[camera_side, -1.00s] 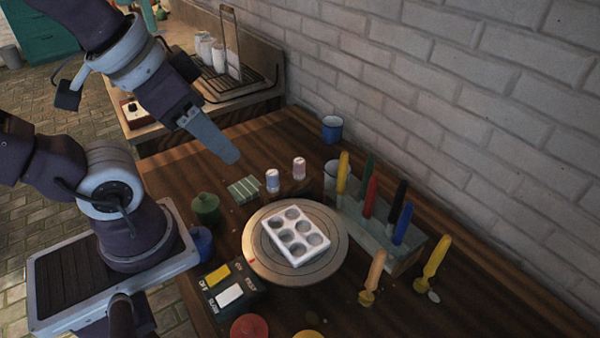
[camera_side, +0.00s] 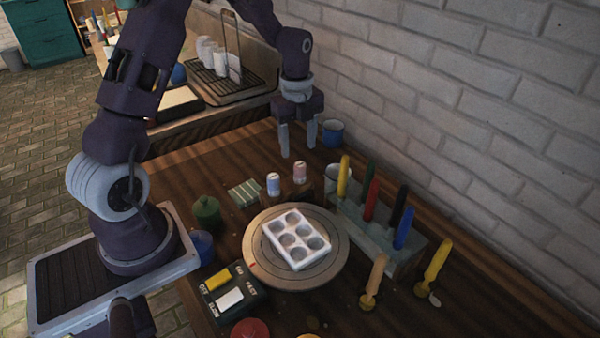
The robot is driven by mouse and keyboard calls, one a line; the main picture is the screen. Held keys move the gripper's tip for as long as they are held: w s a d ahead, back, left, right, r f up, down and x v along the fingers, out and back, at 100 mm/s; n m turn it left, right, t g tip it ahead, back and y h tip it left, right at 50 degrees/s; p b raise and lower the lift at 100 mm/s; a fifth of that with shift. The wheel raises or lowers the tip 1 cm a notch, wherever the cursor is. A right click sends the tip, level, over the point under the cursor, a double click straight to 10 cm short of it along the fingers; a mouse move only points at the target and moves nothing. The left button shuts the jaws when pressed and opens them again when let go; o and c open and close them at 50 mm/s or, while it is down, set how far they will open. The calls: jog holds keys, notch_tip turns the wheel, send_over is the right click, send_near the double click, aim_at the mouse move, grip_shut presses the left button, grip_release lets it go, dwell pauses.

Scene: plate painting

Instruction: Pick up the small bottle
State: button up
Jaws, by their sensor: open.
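My gripper (camera_side: 298,149) points down above and behind the bottles. Its two fingers are apart, with nothing between them. It looks nearest the pinkish bottle in the picture but does not touch it. The exact height over the table is hard to tell.
A turntable (camera_side: 334,264) with a white paint palette (camera_side: 296,240) is in front of the bottles. A rack (camera_side: 350,215) of coloured handles stands at right. A blue mug (camera_side: 332,132) is close behind my gripper, and a green jar (camera_side: 206,213) is at left.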

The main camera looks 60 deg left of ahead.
aim_at(300, 164)
jog(key=shift+m, duration=0.4)
jog(key=f, duration=0.8)
jog(key=shift+w+f, duration=0.3)
jog(key=c, duration=0.9)
